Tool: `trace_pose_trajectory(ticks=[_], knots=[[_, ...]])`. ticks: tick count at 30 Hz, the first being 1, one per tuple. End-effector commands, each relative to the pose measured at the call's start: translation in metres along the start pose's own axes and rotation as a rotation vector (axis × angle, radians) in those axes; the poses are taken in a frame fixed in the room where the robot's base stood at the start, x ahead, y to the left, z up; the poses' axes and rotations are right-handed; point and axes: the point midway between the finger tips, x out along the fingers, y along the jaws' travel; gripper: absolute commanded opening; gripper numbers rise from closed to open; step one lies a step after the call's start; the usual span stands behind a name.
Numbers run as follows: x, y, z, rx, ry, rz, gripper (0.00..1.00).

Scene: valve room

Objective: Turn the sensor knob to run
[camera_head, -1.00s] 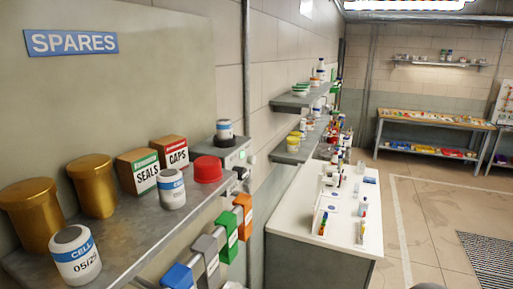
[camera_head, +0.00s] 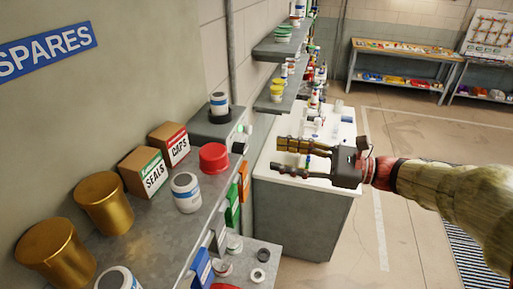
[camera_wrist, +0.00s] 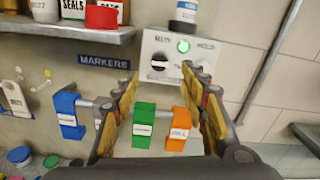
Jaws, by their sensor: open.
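The grey sensor box (camera_wrist: 205,50) is on the wall ahead in the wrist view, with a lit green lamp (camera_wrist: 183,46). A black round knob (camera_wrist: 158,62) with a pale mark sits below a label that seems to read RUN; its exact setting is too small to tell. A second dark control to its right is partly hidden by my finger. In the head view the box (camera_head: 212,126) stands at the shelf's far end, its face seen edge-on. My gripper (camera_head: 278,155) is open and empty, right of the box and apart from it. Its fingers (camera_wrist: 166,84) frame the knob from below.
A bottle (camera_head: 219,103) stands on the box. The shelf (camera_head: 150,240) holds a red cap (camera_head: 213,157), cartons, cans and jars. Blue, green and orange marker holders (camera_wrist: 145,125) hang below. A white bench (camera_head: 310,180) stands beyond.

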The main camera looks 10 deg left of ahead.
Motion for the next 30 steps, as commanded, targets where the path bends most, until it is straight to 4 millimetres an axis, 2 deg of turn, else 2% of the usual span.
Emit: trace_pose_trajectory(ticks=[9,15,26,30], knots=[[0.047,0.001,0.001,-0.001,0.002,0.004,0.43],[0.068,0.001,0.0,-0.002,0.003,0.002,0.43],[0.074,0.001,-0.001,-0.003,0.004,0.001,0.43],[0.073,0.001,-0.001,-0.003,0.004,0.001,0.36]])
